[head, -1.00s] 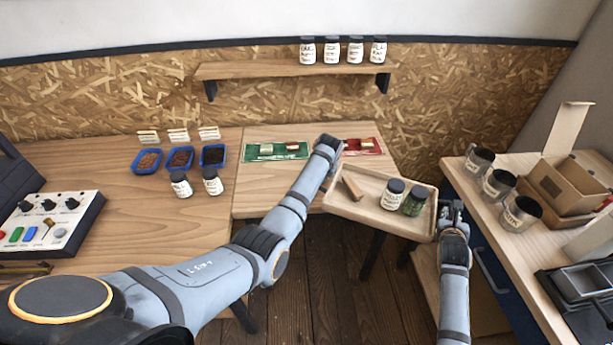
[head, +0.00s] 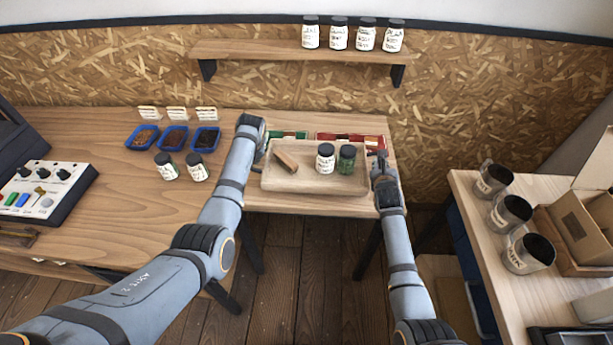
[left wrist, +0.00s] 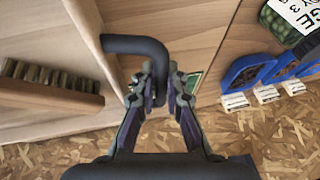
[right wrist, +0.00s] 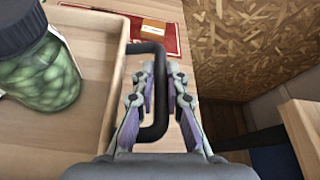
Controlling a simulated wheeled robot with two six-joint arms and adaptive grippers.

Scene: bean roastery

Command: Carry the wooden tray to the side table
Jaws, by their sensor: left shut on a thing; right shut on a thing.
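The wooden tray (head: 302,185) is level over the front part of the side table (head: 318,123). It carries a wooden brush (head: 286,162), a white-labelled jar (head: 325,160) and a jar of green beans (head: 346,162), both upright. My left gripper (head: 259,143) is shut on the tray's black left handle, which shows in the left wrist view (left wrist: 140,46). My right gripper (head: 380,168) is shut on the black right handle, seen in the right wrist view (right wrist: 160,100). I cannot tell whether the tray's underside touches the table.
A green mat (head: 290,134) and a red mat (head: 345,138) lie behind the tray. Blue bean dishes (head: 173,139) and two jars (head: 181,168) stand on the left counter. Metal cups (head: 511,215) stand on the right counter. A shelf (head: 270,50) with several jars hangs above.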

